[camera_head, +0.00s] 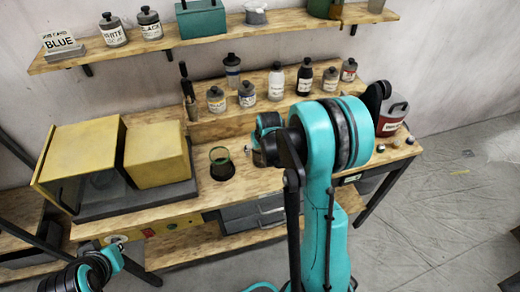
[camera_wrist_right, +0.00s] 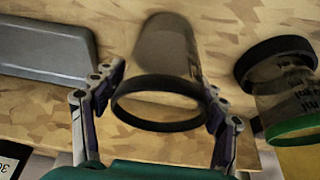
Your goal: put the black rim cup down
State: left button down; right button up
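The black rim cup (camera_wrist_right: 160,104) is see-through and sits between the two fingers of my right gripper (camera_wrist_right: 165,90) in the right wrist view. The fingers meet its sides, its black rim faces the camera, and its far end points at the wooden surface. Whether its base touches the wood I cannot tell.
A green-rimmed clear cup (camera_head: 220,157) stands on the workbench, close beside the held cup in the wrist view (camera_wrist_right: 292,126). Several bottles line the raised shelf behind. A grey case (camera_wrist_right: 45,50) lies at the wrist view's left.

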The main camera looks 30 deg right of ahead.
jog(key=shift+s+r+p, duration=0.1)
jog(key=shift+r+p, duration=0.2)
jog(key=shift+r, duration=0.2)
jog(key=p+v, duration=0.2)
jog(key=v, duration=0.9)
jog(key=shift+s+a+r+p, duration=0.15)
jog(key=shift+a+r+p, duration=0.05)
jog(key=shift+p, duration=0.15)
jog(key=s+a+r+n+t, duration=0.1)
jog(key=s+a+r, duration=0.2)
jog(key=s+a, duration=0.4)
jog(key=s+a+r+n+t+y, duration=0.1)
jog(key=s+a+r, duration=0.2)
jog(key=s+a, duration=0.4)
jog(key=shift+s+a+r+n+t, duration=0.3)
jog(key=shift+s+r+t, duration=0.1)
jog(key=shift+s, duration=0.5)
jog(key=shift+f, duration=0.1)
